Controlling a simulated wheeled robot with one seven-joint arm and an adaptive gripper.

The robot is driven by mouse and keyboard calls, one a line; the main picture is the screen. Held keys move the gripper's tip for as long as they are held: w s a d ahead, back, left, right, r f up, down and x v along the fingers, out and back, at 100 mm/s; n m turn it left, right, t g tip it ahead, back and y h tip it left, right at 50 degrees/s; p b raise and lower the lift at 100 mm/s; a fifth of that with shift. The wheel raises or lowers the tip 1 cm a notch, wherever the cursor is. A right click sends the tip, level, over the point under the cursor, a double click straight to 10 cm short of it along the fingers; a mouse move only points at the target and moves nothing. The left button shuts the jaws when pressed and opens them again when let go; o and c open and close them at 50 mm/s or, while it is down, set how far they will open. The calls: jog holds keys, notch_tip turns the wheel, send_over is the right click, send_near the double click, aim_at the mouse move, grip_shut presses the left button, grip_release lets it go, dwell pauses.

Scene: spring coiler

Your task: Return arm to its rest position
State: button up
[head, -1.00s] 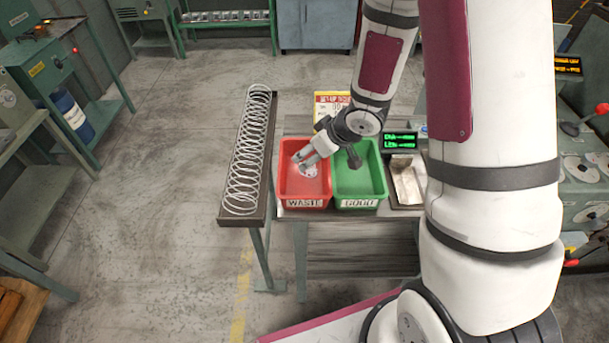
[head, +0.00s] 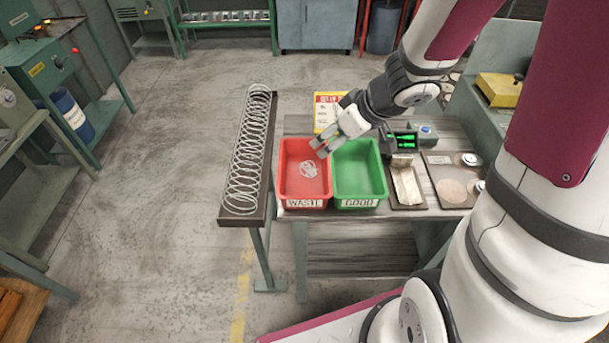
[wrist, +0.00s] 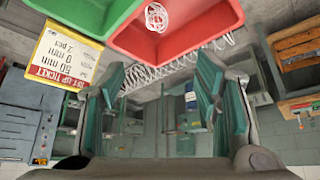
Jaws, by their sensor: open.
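My gripper (head: 322,147) is open and empty. In the head view it hangs above the back edge of the bins, near where the red and green bins meet. In the wrist view its two green-padded fingers (wrist: 172,108) stand wide apart with nothing between them. The red WASTE bin (head: 305,204) holds a small coil of wire (head: 309,169), which also shows in the wrist view (wrist: 156,17). The green GOOD bin (head: 358,202) looks empty from here. My arm reaches in from the right side of the head view.
A long spring (head: 248,150) lies in a tray (head: 245,220) left of the bins. A yellow set-up ticket (head: 327,112) stands behind them. A small display (head: 403,140), a tray (head: 408,205) and a scale-like plate (head: 452,170) are to the right. Floor to the left is clear.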

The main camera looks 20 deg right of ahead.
dwell(0.3)
jog(key=s+d+r+m+t+h, duration=0.1)
jog(key=d+r+m+h, duration=0.15)
jog(key=r, duration=0.55)
jog(key=s+d+r+m+t+h, duration=0.15)
jog(key=d+r+h, duration=0.25)
jog(key=r, duration=0.4)
jog(key=s+a+r+g+y, duration=0.1)
jog(key=s+a, duration=0.4)
jog(key=s, duration=0.3)
jog(key=s+a+r+m+g+y, duration=0.1)
jog(key=s+a, duration=0.3)
jog(key=s, duration=0.4)
jog(key=shift+a+r+g+y, duration=0.35)
jog(key=shift+a+r+y, duration=0.05)
jog(key=shift+r+y, duration=0.35)
